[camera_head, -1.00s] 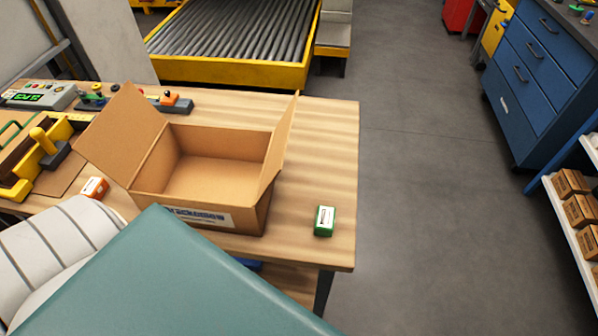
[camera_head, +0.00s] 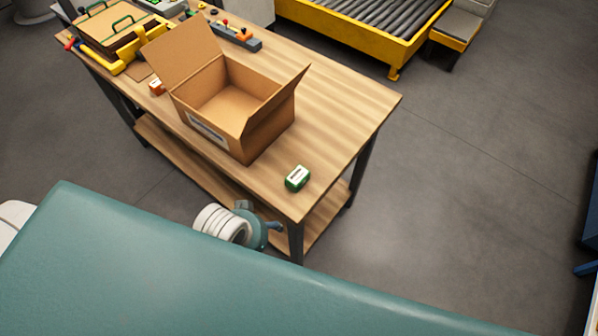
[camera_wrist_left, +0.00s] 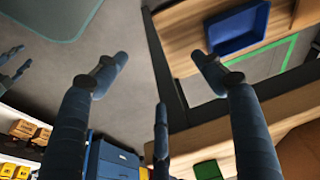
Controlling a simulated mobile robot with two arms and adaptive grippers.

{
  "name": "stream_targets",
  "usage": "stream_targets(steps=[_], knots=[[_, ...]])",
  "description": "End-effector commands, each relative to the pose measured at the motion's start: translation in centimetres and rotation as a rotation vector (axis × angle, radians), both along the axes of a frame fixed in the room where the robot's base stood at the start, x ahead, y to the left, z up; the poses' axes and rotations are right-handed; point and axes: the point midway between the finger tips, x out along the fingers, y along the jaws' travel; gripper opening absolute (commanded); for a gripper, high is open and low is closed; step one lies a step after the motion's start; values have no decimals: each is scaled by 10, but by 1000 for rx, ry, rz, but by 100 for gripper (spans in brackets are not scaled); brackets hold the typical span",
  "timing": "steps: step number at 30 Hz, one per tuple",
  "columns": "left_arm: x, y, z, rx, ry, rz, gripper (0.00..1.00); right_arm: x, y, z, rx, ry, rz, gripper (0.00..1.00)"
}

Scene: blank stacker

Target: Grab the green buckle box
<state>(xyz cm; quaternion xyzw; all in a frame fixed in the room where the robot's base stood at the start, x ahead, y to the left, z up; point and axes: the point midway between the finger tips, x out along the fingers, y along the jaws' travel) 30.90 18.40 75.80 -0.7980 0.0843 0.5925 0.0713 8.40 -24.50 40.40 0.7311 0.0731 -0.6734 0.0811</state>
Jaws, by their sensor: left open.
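The small green box (camera_head: 297,178) with a white label sits on the wooden table near its front right corner, in the head view. In the left wrist view, a green block (camera_wrist_left: 207,170) at the bottom edge appears to be the same box, partly cut off. My left gripper (camera_wrist_left: 160,68) is open, its dark fingers spread with nothing between them. In the head view my left wrist is low in front of the table's front edge, below and left of the green box, apart from it.
An open cardboard box (camera_head: 215,137) stands on the table (camera_head: 345,110), left of the green box. A blue bin (camera_wrist_left: 238,28) shows in the wrist view. Floor right of the table is clear.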

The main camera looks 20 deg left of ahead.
Motion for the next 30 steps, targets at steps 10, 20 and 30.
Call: stream_targets(steps=[10, 20, 30], knots=[[14, -35, 93, -47, -58, -147, 69, 4, 19, 14, 23, -8, -4, 40], [60, -116, 119, -88, -109, -552, 69, 7, 10, 14, 12, -13, -2, 40], [103, -158, 160, 120, -54, -1281, 69, 8, 6, 15, 8, -12, -3, 40]])
